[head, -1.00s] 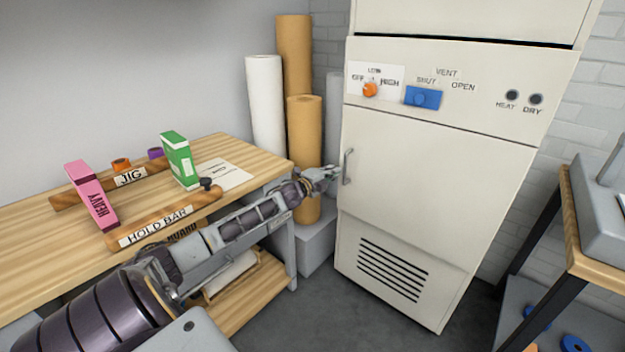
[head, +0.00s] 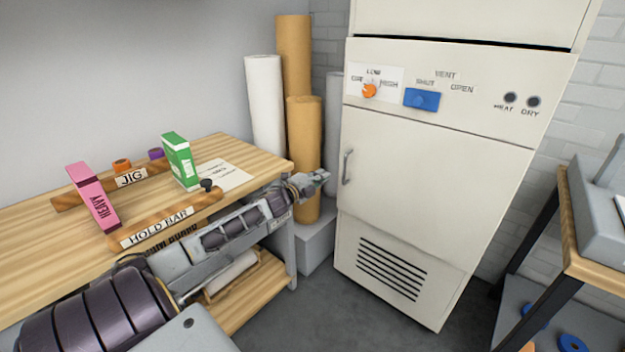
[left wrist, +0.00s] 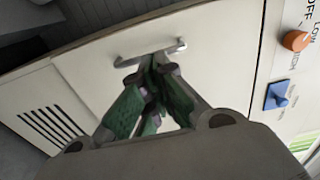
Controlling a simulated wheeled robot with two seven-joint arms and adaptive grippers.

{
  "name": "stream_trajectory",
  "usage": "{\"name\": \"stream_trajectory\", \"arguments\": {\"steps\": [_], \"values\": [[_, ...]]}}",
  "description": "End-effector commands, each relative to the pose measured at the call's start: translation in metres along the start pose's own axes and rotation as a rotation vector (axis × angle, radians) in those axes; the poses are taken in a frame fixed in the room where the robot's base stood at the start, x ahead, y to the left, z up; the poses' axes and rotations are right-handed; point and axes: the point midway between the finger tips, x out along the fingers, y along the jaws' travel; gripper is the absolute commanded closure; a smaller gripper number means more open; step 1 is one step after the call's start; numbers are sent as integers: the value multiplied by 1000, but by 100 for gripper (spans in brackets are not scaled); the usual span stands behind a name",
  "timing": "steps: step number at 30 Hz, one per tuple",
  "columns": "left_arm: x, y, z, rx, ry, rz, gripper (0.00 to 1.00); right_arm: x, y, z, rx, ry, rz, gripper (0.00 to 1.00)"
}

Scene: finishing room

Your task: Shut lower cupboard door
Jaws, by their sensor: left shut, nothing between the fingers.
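The lower cupboard door (head: 425,178) is the cream panel below the control strip, with a grey bar handle (head: 347,166) at its left edge. It looks flush with the cabinet front. My left gripper (head: 322,177) is shut and empty, just left of the handle and apart from it in the head view. In the left wrist view the closed green-padded fingers (left wrist: 152,62) point at the door (left wrist: 100,70), in front of the handle (left wrist: 150,50); whether they touch cannot be told. My right gripper is out of view.
A wooden bench (head: 222,150) with a hold bar (head: 165,217), a green box (head: 179,160) and a pink block (head: 92,197) stands at left, close above my left arm. Paper rolls (head: 304,150) stand behind the gripper. A shelf unit (head: 590,268) is at right.

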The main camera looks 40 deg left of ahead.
Motion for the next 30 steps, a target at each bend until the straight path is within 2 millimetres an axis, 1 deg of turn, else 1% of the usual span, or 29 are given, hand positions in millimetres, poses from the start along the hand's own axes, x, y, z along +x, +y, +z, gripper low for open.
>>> {"name": "stream_trajectory", "arguments": {"steps": [18, 24, 30], "values": [[-33, 0, 5, -2, 0, 1, 100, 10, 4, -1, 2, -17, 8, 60], [-38, 0, 7, 0, 0, 0, 100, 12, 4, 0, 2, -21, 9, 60], [-40, 0, 7, 0, 0, 0, 100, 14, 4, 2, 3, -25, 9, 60]]}}
